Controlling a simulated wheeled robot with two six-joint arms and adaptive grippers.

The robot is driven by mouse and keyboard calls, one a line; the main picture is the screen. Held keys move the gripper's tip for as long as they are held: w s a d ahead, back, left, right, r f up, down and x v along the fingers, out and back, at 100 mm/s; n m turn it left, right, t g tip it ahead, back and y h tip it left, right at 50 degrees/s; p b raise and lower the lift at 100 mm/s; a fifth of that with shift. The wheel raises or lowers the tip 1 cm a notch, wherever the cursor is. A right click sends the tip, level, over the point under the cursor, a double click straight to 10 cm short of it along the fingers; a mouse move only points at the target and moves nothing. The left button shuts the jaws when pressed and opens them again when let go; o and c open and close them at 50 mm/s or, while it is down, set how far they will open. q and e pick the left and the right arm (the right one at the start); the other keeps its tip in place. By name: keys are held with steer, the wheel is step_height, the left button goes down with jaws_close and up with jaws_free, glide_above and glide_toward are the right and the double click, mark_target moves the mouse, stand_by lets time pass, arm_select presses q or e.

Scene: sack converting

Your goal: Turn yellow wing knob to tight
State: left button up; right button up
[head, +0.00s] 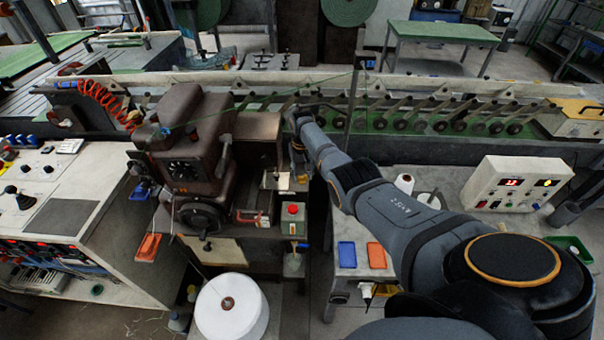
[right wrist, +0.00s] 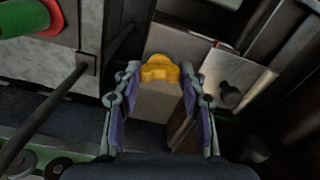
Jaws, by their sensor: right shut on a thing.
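The yellow wing knob (right wrist: 160,70) shows in the right wrist view, in front of a pale block, with a lobe to each side. My right gripper (right wrist: 161,74) has its two fingers on either side of the knob and is shut on it. In the head view my right gripper (head: 298,172) reaches down beside the brown machine (head: 198,140). The knob cannot be made out there. How tight the knob is cannot be told. My left gripper is not in view.
A red button (head: 292,208) on a green box stands close below the gripper. A metal rod (right wrist: 45,112) runs left of the fingers. A white roll (head: 230,308) stands in front of the machine.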

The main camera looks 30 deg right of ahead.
mark_target(302, 176)
steer(key=shift+m, duration=1.5)
steer(key=o, duration=1.1)
steer(key=shift+o, duration=0.2)
step_height(302, 176, up, 12)
